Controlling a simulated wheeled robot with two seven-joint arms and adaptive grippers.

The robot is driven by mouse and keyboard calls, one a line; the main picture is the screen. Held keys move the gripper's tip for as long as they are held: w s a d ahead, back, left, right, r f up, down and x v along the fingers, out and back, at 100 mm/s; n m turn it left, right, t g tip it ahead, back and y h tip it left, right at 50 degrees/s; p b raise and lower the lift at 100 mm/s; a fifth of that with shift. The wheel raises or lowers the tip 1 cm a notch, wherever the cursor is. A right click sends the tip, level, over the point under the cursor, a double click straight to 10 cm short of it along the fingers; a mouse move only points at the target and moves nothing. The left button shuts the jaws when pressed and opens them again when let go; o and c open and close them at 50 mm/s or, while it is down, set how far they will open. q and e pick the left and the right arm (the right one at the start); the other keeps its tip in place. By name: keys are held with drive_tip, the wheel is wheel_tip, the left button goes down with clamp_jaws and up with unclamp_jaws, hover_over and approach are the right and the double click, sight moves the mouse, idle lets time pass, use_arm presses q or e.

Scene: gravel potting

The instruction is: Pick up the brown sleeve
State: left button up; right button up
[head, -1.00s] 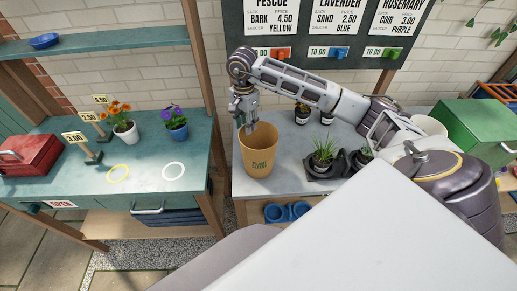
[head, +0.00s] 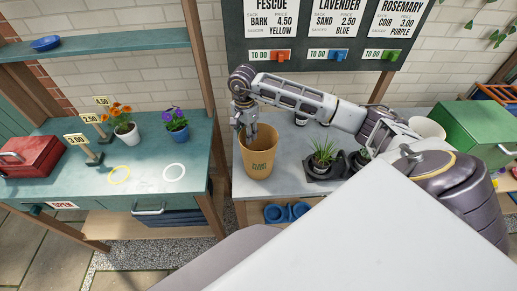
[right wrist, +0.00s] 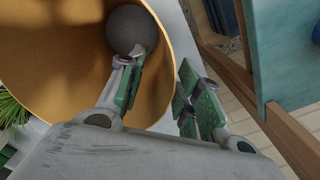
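The brown sleeve (head: 258,160) is a tall, tan, cup-shaped piece with dark print, upright at the left end of the grey bench. My right gripper (head: 247,132) points down at its left rim. In the right wrist view the sleeve (right wrist: 50,55) fills the left side, its rim running between the two green-padded fingers of my right gripper (right wrist: 162,75). One finger is inside and the other outside, with a gap between them; the gripper is open. A grey round shape (right wrist: 131,30) shows inside the sleeve. My left gripper is not in view.
The grey bench (head: 225,205) also holds a dark tray (head: 318,173) with a potted grass plant (head: 323,151). A green box (head: 478,128) stands at the right. Left, across a wooden post, a teal counter (head: 140,192) holds flower pots and a red box (head: 30,157).

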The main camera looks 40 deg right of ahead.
drive_tip(key=shift+f+p, duration=0.35)
drive_tip(key=shift+f, duration=1.35)
clamp_jaws()
